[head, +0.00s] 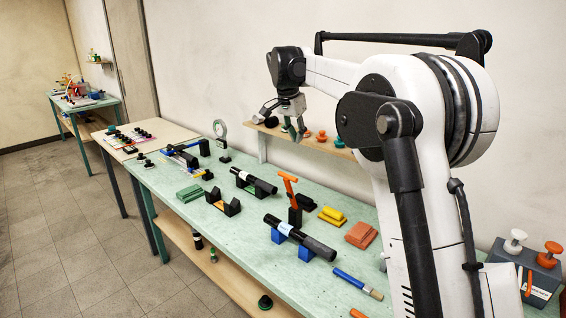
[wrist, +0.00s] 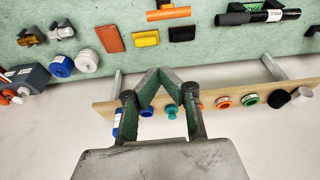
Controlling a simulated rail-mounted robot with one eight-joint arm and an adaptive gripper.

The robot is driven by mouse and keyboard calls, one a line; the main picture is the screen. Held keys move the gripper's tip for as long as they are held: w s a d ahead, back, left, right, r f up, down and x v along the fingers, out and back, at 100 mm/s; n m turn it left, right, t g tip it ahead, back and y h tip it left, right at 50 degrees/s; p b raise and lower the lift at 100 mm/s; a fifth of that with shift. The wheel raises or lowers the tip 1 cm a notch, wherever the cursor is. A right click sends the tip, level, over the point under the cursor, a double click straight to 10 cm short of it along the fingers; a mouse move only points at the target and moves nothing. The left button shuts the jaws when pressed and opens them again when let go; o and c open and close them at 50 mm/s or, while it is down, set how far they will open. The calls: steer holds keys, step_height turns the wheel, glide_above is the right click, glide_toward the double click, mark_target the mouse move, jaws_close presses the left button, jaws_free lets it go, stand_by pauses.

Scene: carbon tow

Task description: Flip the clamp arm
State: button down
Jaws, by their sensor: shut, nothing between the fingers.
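The clamp is a black post (head: 295,215) with an orange arm (head: 289,183) on top, standing on the green bench near its middle. The orange arm rises from the post, tilted, with a short crosspiece at its upper end. In the wrist view an orange piece (wrist: 168,13) at the top edge looks like this arm, seen from above. My gripper (head: 293,131) is above the back of the bench, near the wall shelf, higher than the clamp and apart from it. In the wrist view its fingertips (wrist: 159,72) meet, with nothing held.
A black tube on blue blocks (head: 298,238) and another dark tube (head: 252,181) lie near the clamp. Yellow (head: 332,215) and orange-red (head: 361,234) blocks lie to its right. A wooden shelf (wrist: 105,108) with several coloured knobs is below my fingers in the wrist view.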

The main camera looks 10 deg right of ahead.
steer(key=shift+m, duration=0.3)
steer(key=f, duration=0.4)
steer(key=w+f+p, duration=0.1)
steer(key=f, duration=0.3)
steer(key=w+a+f+p, duration=0.1)
steer(key=f, duration=0.3)
steer(key=shift+a+f, duration=0.1)
steer(key=shift+f, duration=0.05)
